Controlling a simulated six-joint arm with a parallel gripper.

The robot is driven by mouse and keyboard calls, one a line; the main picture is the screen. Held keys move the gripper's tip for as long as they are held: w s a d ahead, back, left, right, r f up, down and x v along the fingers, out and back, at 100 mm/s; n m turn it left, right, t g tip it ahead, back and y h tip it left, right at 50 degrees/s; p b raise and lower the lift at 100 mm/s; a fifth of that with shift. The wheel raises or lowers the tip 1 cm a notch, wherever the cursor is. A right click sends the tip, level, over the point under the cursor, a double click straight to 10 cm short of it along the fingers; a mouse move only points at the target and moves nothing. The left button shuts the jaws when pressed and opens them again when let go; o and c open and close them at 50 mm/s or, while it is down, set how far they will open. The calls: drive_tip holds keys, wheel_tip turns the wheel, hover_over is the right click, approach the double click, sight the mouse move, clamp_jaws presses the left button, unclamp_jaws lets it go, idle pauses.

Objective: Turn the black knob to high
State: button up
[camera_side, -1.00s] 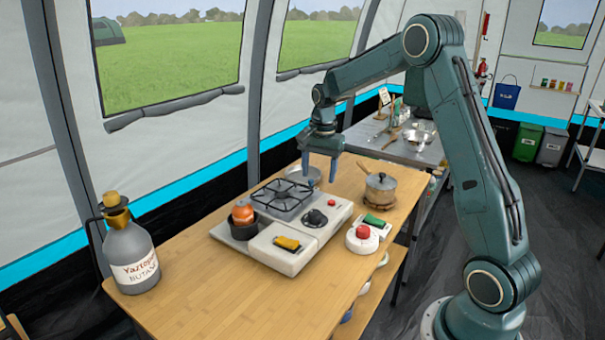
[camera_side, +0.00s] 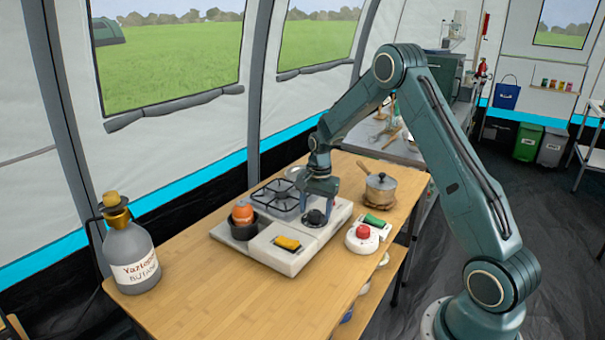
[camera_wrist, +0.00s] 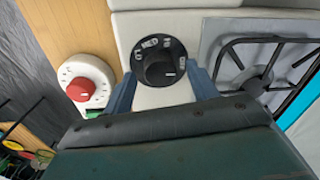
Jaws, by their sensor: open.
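The black knob (camera_side: 315,218) sits on the top of the white camping stove (camera_side: 291,262), in front of the burner grate (camera_side: 282,197). My gripper (camera_side: 319,199) is low over the stove, just above the knob. In the wrist view my gripper (camera_wrist: 163,82) is open, with one blue finger on each side of the knob. I cannot tell whether the fingers touch it.
A white timer with a red knob (camera_side: 362,236) stands right of the stove. A pot (camera_side: 380,189) stands behind it. A butane bottle (camera_side: 132,255) stands far left. The table front is clear.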

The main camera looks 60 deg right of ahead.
drive_tip(key=shift+f, duration=0.15)
drive_tip(key=shift+c, duration=0.2)
drive_tip(key=c, duration=0.9)
drive_tip(key=shift+c, duration=0.2)
drive_tip(key=shift+n, duration=0.4)
drive_tip(key=n, duration=0.5)
drive_tip(key=shift+w+n, duration=0.1)
drive_tip(key=shift+n, duration=0.3)
drive_tip(key=n, duration=0.3)
drive_tip(key=shift+n, duration=0.4)
drive_tip(key=shift+w+n, duration=0.1)
drive_tip(key=shift+n, duration=1.7)
